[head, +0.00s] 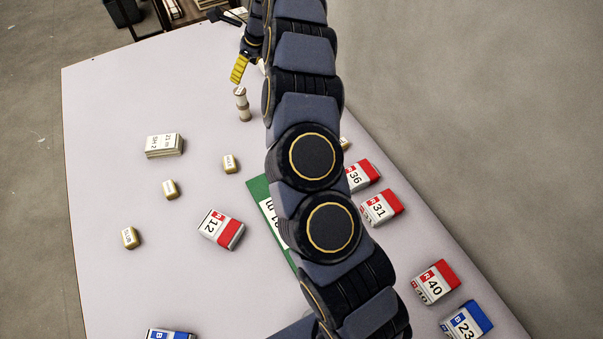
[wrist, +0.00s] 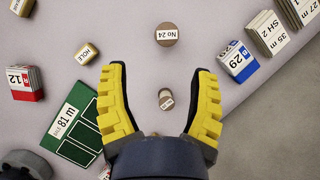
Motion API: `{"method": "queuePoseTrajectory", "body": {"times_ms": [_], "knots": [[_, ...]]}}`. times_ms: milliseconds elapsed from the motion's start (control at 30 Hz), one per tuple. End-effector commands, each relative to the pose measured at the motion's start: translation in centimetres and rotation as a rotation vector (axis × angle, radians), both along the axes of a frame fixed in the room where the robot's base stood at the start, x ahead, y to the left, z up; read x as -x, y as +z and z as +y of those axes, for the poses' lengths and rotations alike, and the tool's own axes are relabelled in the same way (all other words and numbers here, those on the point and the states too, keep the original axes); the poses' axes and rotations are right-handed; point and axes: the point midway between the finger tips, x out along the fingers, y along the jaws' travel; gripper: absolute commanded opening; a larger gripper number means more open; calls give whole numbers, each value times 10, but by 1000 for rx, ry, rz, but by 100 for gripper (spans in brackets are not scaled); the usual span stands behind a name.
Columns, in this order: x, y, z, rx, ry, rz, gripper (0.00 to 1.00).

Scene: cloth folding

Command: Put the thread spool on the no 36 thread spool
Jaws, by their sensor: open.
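A slim upright spool-like stack (head: 242,106), pale and brown, stands on the table just below my gripper (head: 240,68) in the head view. In the wrist view a round brown top marked No 24 (wrist: 166,36) lies beyond the fingertips. A small brown and white piece (wrist: 166,99) shows between the fingers, with a label too small to read. My gripper (wrist: 160,72) is open, its yellow fingers wide apart on either side of that piece, and nothing is clamped. I see no spool marked No 36; a red and white block (head: 360,176) bears 36.
A green card (wrist: 76,125) lies on the table (head: 110,120), partly under my arm in the head view. Red and white blocks such as 12 (head: 221,229) and 40 (head: 436,282) lie around. A pale stack (head: 164,145) sits left. The table's far left is clear.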

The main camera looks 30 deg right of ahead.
Motion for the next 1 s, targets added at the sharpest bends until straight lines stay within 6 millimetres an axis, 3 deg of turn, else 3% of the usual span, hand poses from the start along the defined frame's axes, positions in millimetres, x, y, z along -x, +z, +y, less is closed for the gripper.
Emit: {"method": "queuePoseTrajectory", "body": {"times_ms": [167,300,500,633,800,1000], "knots": [[34,48,49,28,341,-45,60],[90,91,91,88,741,-94,60],[189,132,122,201,1291,-148,60],[259,144,125,274,1626,-158,60],[352,144,113,326,2026,-135,60],[434,133,94,322,2352,-102,60]]}}
